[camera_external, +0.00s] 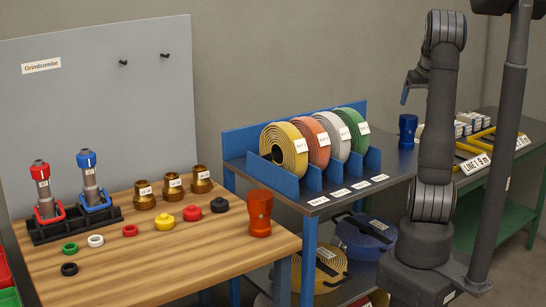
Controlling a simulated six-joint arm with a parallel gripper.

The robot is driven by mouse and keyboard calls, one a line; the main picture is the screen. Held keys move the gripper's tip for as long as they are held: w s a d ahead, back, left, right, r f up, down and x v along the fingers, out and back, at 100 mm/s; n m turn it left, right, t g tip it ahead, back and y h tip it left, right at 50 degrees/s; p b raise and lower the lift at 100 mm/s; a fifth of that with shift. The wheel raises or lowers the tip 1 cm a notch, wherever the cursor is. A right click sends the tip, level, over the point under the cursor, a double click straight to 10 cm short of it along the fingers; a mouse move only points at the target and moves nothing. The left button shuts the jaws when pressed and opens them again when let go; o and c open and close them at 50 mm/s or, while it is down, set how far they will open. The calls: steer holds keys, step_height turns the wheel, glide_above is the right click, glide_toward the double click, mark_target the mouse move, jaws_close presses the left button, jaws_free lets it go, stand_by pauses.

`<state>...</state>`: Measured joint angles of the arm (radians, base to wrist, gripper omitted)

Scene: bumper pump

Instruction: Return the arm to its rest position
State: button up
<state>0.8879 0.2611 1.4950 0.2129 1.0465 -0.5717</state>
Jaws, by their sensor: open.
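My arm stands upright at the right of the external view, on its dark base. Its upper link rises straight and the elbow is at the top. The arm link partly hides the wrist, and the fingers are small in the view. No object touches the gripper.
A wooden bench (200,262) at left holds pump parts, brass fittings and coloured rings. A blue rack (312,183) holds coiled hoses. A blue cup (407,126) stands below my gripper. A dark post (505,130) rises close to the arm's right. Air around the gripper is clear.

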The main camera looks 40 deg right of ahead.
mark_target(409, 116)
steer(key=shift+f, duration=0.1)
steer(key=x, duration=1.1)
steer(key=shift+w+f, duration=0.15)
steer(key=shift+f, duration=0.15)
steer(key=shift+w, duration=0.1)
steer(key=shift+r, duration=1.55)
